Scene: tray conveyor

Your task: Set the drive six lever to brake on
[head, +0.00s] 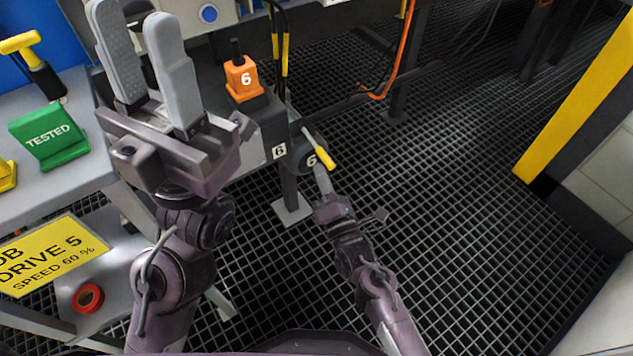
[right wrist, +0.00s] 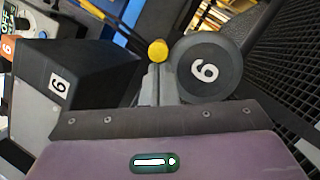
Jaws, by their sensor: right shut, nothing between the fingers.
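The drive six lever shows in the head view as a thin grey rod with a yellow grip (head: 325,158), beside a dark round disc marked 6 (head: 309,163). The grip slants down to the right. In the right wrist view, its round yellow end (right wrist: 157,50) is just past my fingertips, left of the disc (right wrist: 207,68). My right gripper (head: 321,172) is shut and empty, close below the grip; I cannot tell whether it touches. My left gripper (head: 138,20) is open and empty, raised at upper left. No brake marking is readable.
A dark box with a 6 label (right wrist: 62,85) is left of the lever. An orange block marked 6 (head: 243,78) stands above it. A green TESTED block (head: 50,136) and a yellow-handled tool (head: 22,42) are at left. Open grating floor (head: 440,160) lies right.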

